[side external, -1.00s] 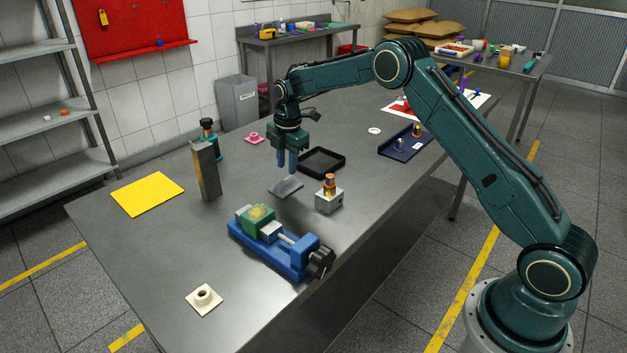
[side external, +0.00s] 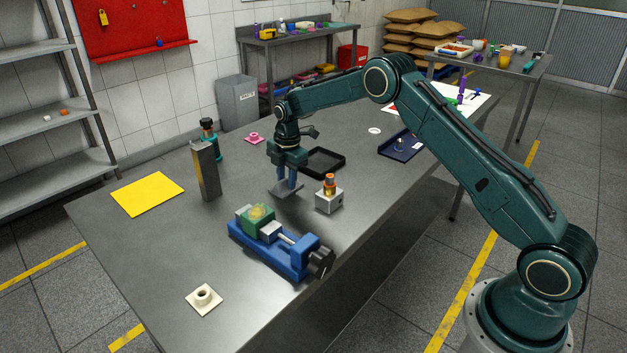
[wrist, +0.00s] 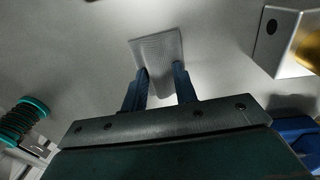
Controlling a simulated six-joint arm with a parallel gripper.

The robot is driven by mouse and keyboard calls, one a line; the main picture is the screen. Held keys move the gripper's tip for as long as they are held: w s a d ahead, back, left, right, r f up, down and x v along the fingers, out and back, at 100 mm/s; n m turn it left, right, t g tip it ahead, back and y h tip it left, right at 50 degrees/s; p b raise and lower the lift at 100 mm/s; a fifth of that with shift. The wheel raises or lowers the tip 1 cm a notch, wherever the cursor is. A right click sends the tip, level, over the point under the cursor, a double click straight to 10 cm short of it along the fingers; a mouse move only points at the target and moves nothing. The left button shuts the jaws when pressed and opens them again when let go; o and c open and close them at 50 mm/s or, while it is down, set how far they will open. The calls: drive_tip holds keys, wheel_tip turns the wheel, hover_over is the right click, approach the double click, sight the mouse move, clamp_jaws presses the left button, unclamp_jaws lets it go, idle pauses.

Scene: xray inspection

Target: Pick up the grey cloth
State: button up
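The grey cloth (side external: 284,193) lies flat on the steel table, in the middle of the side view. In the wrist view the cloth (wrist: 158,48) shows a fine weave and reaches from beyond the fingertips back between them. My gripper (side external: 287,184) points down, with its two blue fingertips low at the cloth. In the wrist view the fingers of my gripper (wrist: 161,70) stand apart, one on each side of the cloth's near part. Whether the tips touch the cloth cannot be told.
A metal block with an orange-topped part (side external: 329,200) stands close right of the cloth. A blue vise (side external: 275,250) lies in front. A black tray (side external: 322,162) is just behind. A tall grey block (side external: 207,170) stands left, beside a yellow sheet (side external: 147,193). The tabletop between is free.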

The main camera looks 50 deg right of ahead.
sight(287, 178)
drive_tip(key=shift+c, duration=0.2)
clamp_jaws()
drive_tip(key=shift+r, duration=0.1)
wheel_tip(287, 178, up, 20)
idle(0.8)
idle(0.4)
